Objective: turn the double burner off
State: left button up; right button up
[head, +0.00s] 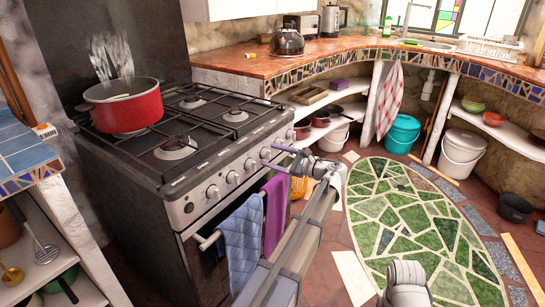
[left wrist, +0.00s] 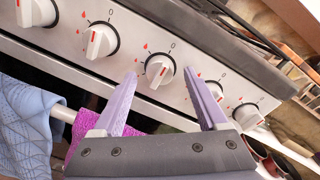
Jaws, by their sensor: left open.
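The black gas stove (head: 160,165) stands at the left, with a row of white control knobs along its steel front panel (head: 200,205). A steaming red pot (head: 125,104) sits on its back left part. I cannot tell which burner is the double burner, and no flame is visible. My left gripper (head: 272,158) is at the right part of the panel, open and empty. In the left wrist view its purple fingers (left wrist: 162,95) point at the panel, and a knob (left wrist: 159,70) shows between their tips, apparently untouched. The knobs have red lines; their exact settings are unclear. My right gripper is not in view.
A blue towel (head: 240,245) and a magenta towel (head: 275,212) hang on the oven handle (head: 207,241) below the knobs. A mosaic counter (head: 330,55) with a kettle (head: 287,40) runs behind. Shelves with pans are under it. The green floor mosaic (head: 410,225) is clear.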

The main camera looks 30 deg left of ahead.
pick_arm(q)
jog(key=d, duration=0.7)
jog(key=shift+r, duration=0.15)
jog(key=shift+s+d, duration=0.1)
jog(key=s+d+f+n+h, duration=0.4)
jog(key=s+d+f+h, duration=0.4)
jog(key=s+d+f, duration=0.55)
jog(key=s+d+f+n+h, duration=0.2)
jog(key=s+d+f+h, duration=0.2)
jog(key=s+d, duration=0.35)
jog(key=s+d+f+n+h, duration=0.2)
jog(key=s+d+f+h, duration=0.15)
jog(key=s+d, duration=0.4)
notch_tip(320, 180, up, 35)
jog(key=w+p, duration=0.1)
jog(key=p, duration=3.4)
jog(key=shift+d+g+h, duration=0.3)
jog(key=shift+d+h, duration=0.05)
jog(key=shift+d, duration=0.05)
jog(key=shift+c, duration=0.3)
